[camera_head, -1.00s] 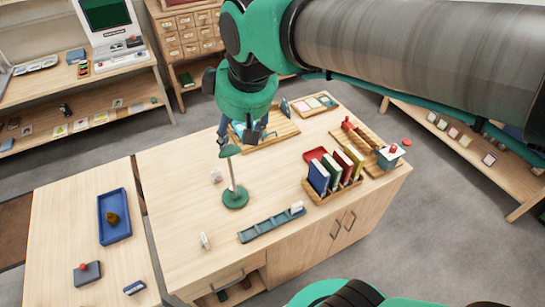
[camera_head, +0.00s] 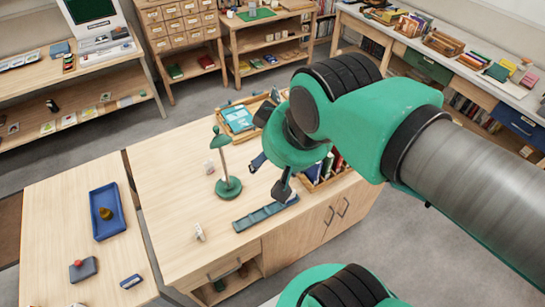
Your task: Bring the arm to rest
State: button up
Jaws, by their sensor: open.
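My gripper (camera_head: 272,176) hangs from my green arm over the right part of the wooden table (camera_head: 175,165). Its dark fingers are spread apart and nothing shows between them. It is above the long teal tray (camera_head: 262,215) and in front of the book rack (camera_head: 328,177), partly hiding both. How high it is above the tray I cannot tell. The green desk lamp (camera_head: 228,186) stands just to the left of the gripper, seemingly apart from it.
A wooden tray with a light-blue item (camera_head: 237,118) lies at the table's back. A blue tray (camera_head: 122,226) is on the left side table. Bare floor (camera_head: 420,240) shows at the right. Shelves and a card-drawer cabinet (camera_head: 180,27) stand behind.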

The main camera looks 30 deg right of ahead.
notch_tip(320, 180, down, 7)
jog(key=b, duration=0.7)
